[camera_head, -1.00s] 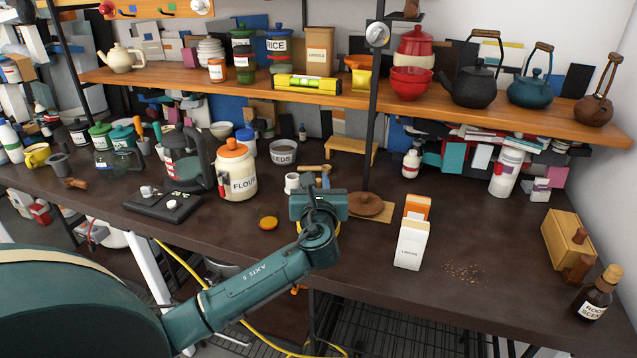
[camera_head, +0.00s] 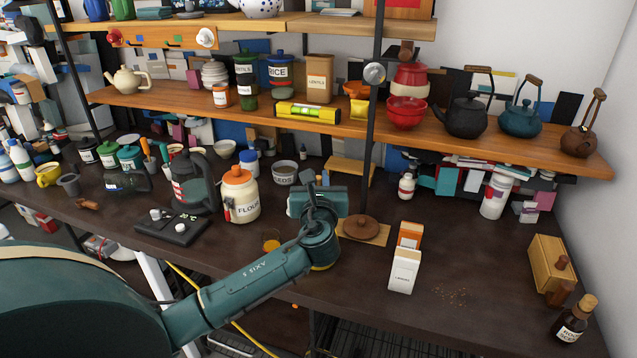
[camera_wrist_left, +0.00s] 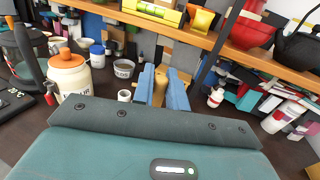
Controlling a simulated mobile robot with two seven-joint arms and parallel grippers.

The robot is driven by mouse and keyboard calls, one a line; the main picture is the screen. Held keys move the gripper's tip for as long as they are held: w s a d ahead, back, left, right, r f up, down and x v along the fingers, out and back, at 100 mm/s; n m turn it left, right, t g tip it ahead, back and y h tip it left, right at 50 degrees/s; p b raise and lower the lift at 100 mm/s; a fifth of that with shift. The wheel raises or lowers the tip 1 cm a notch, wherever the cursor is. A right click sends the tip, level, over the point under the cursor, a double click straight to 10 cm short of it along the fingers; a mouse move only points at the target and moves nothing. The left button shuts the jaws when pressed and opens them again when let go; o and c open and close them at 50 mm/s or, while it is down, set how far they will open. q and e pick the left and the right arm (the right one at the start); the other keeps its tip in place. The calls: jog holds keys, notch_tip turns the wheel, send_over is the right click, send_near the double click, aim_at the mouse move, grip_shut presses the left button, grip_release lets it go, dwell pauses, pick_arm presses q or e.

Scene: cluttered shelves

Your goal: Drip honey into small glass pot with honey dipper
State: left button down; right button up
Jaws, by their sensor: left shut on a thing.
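My left gripper (camera_head: 310,180) is over the back middle of the dark worktop, its fingers pointing away from the head camera. In the left wrist view its two blue fingers (camera_wrist_left: 162,88) are shut on a light wooden piece (camera_wrist_left: 158,88), which looks like the honey dipper. The dipper's far end is hidden, and it does not show clearly in the head view. A small round vessel with amber contents (camera_head: 271,241), perhaps the small glass pot, stands on the worktop left of my forearm, apart from the gripper. My right gripper is not in view.
A flour jar (camera_head: 240,196) and a seeds pot (camera_head: 285,173) stand left of my gripper. A small white cup (camera_wrist_left: 124,95) is near its fingers. A brown lid (camera_head: 361,227) and a carton (camera_head: 404,271) are to the right. A shelf (camera_head: 340,125) runs above. The front right worktop is mostly clear.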

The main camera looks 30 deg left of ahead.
pick_arm(q)
jog(key=shift+r, duration=0.1)
jog(key=s+a, duration=0.4)
jog(key=a, duration=0.8)
dwell(0.5)
jog(key=shift+a+f, duration=0.1)
jog(key=shift+f, duration=0.1)
notch_tip(320, 180, down, 3)
jog(key=shift+r+b, duration=0.15)
jog(key=shift+b, duration=0.65)
jog(key=shift+r, duration=0.1)
dwell(0.7)
